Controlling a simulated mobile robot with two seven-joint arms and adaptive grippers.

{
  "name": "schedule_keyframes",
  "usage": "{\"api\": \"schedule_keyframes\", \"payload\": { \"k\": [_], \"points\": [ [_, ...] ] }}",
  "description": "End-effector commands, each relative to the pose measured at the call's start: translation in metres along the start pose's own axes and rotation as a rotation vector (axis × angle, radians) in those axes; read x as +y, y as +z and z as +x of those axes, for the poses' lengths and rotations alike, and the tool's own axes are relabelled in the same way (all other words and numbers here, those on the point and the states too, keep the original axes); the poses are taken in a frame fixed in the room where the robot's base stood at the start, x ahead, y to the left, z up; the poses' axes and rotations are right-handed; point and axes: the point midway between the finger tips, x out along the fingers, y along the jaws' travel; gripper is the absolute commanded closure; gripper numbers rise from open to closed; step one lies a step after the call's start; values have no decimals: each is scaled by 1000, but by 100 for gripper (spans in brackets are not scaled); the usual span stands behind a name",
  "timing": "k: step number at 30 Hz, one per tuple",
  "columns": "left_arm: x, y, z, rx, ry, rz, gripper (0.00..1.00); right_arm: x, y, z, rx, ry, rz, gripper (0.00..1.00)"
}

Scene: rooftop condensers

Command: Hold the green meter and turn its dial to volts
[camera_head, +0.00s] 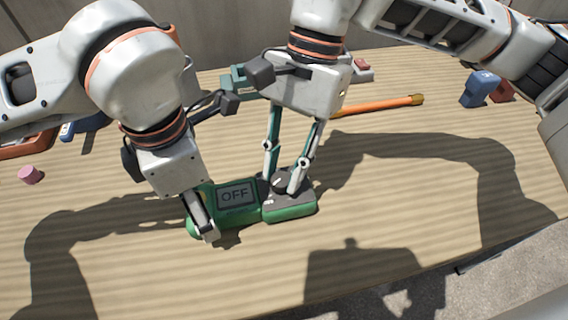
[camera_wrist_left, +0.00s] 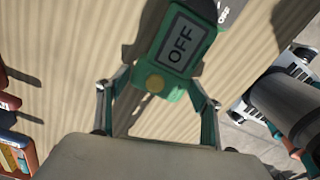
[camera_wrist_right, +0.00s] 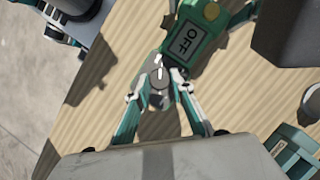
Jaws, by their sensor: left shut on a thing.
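The green meter (camera_head: 229,215) lies flat on the wooden table, its screen reading OFF. The screen also shows in the left wrist view (camera_wrist_left: 181,43) and the right wrist view (camera_wrist_right: 187,41). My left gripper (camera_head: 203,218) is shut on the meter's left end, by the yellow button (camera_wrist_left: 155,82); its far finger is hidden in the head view. My right gripper (camera_head: 281,184) points down at the grey dial (camera_wrist_right: 158,72) on the meter's right part, one fingertip on each side. I cannot tell whether the fingertips touch the dial.
An orange-handled tool (camera_head: 380,105) lies behind my right gripper. A blue object (camera_head: 480,88) and a red one (camera_head: 502,91) stand at the back right. A pink cylinder (camera_head: 30,174) is at the left. The table's front right is clear up to its edge.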

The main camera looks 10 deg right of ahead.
Motion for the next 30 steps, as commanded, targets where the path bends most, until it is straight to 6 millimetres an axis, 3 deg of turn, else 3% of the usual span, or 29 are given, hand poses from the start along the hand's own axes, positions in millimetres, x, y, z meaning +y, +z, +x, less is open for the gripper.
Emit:
{"api": "schedule_keyframes", "payload": {
  "k": [14,30],
  "points": [
    [0,0,1,1,-1,-1,70,2,0,0,1,-30,77,99],
    [0,0,1,2,-1,-3,70,7,1,1,1,-206,502,99]
  ]
}}
